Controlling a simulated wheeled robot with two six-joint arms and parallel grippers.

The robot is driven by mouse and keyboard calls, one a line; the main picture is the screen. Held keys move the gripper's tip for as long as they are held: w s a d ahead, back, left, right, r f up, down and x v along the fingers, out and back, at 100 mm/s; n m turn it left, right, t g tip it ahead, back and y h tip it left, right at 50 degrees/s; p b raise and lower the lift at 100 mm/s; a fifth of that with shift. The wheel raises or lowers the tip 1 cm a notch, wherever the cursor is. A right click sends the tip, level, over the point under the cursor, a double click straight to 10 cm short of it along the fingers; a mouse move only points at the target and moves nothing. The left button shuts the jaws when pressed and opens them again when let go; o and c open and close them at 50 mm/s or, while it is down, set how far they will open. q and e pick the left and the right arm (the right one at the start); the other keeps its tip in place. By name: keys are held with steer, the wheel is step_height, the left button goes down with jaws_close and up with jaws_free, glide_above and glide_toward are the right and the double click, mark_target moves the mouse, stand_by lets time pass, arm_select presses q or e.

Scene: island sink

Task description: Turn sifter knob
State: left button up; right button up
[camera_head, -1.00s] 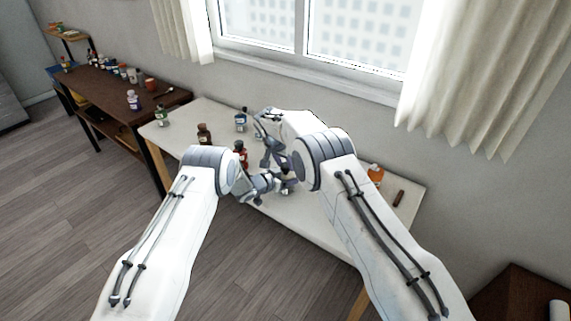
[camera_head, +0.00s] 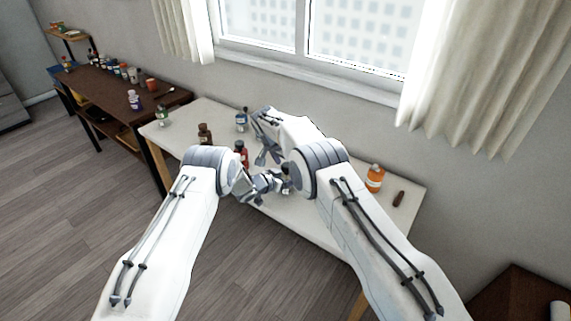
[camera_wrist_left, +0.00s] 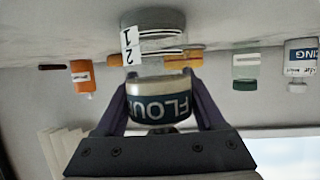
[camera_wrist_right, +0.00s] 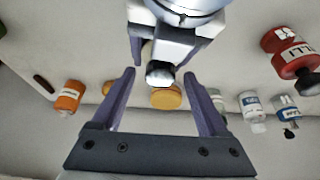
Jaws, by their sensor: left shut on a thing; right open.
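My left gripper (camera_wrist_left: 160,112) is shut on a can labelled "FLOU", the sifter (camera_wrist_left: 158,102), with a dark blue band. In the left wrist view, which looks upside down, a clear jar (camera_wrist_left: 155,42) marked 1 and 2 lies between the sifter and the tabletop. My right gripper (camera_wrist_right: 160,90) is open. In the head view my right gripper (camera_head: 264,156) is above the table, near my left gripper (camera_head: 272,184); the sifter is mostly hidden.
The white table (camera_head: 310,215) also holds an orange bottle (camera_head: 375,178), a brown stick-like object (camera_head: 398,198), a red bottle (camera_head: 241,151), a brown bottle (camera_head: 204,134) and a blue-labelled bottle (camera_head: 241,121).

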steer(key=v, duration=1.2)
steer(key=x, duration=1.2)
steer(key=shift+c, duration=0.4)
jaws_close()
steer(key=shift+w+m, duration=0.1)
steer(key=shift+m, duration=0.2)
steer(key=shift+m, duration=0.4)
